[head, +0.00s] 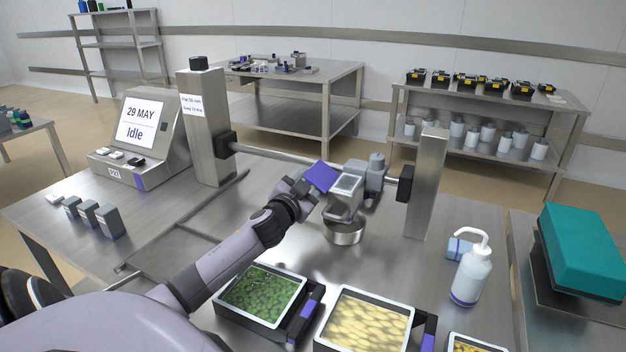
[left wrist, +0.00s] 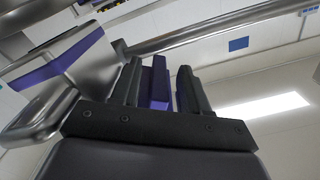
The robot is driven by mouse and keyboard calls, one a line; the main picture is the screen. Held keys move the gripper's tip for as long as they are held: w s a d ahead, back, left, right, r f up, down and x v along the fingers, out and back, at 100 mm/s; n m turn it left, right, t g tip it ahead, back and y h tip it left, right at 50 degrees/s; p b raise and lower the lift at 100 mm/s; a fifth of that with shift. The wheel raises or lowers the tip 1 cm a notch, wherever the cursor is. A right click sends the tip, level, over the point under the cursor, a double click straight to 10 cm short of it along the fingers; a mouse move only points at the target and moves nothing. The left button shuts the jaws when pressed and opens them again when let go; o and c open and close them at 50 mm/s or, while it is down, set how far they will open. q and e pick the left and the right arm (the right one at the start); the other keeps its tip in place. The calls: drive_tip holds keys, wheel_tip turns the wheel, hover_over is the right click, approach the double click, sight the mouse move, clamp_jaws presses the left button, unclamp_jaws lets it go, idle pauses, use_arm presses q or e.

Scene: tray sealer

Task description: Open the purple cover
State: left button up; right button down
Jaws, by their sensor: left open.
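The purple cover (head: 321,177) shows in the head view as a tilted flat panel on the left of the small metal unit (head: 345,187) that hangs on the crossbar. My left gripper (head: 306,186) is right at the cover's left side, its fingertips partly hidden by it. In the left wrist view the gripper (left wrist: 160,90) is open, with purple surfaces showing between and beside its dark fingers. I cannot tell whether the fingers touch the cover. The metal unit with a purple band (left wrist: 60,62) shows left of the fingers. My right gripper is not in view.
The crossbar (head: 275,155) runs between two metal posts. A round metal part (head: 343,234) sits below the unit. The screen (head: 140,121) reads Idle.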

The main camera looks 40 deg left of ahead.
sight(314, 170)
use_arm(q)
drive_tip(key=shift+x, duration=1.15)
clamp_jaws()
drive_tip(key=shift+r+m+p, duration=0.6)
drive_tip(key=shift+m+p, duration=0.1)
drive_tip(key=shift+m, duration=0.2)
drive_tip(key=shift+r+m, duration=0.2)
drive_tip(key=shift+m, duration=0.2)
drive_tip(key=shift+r+m+p, duration=0.15)
drive_tip(key=shift+m+p, duration=0.3)
drive_tip(key=shift+m, duration=0.15)
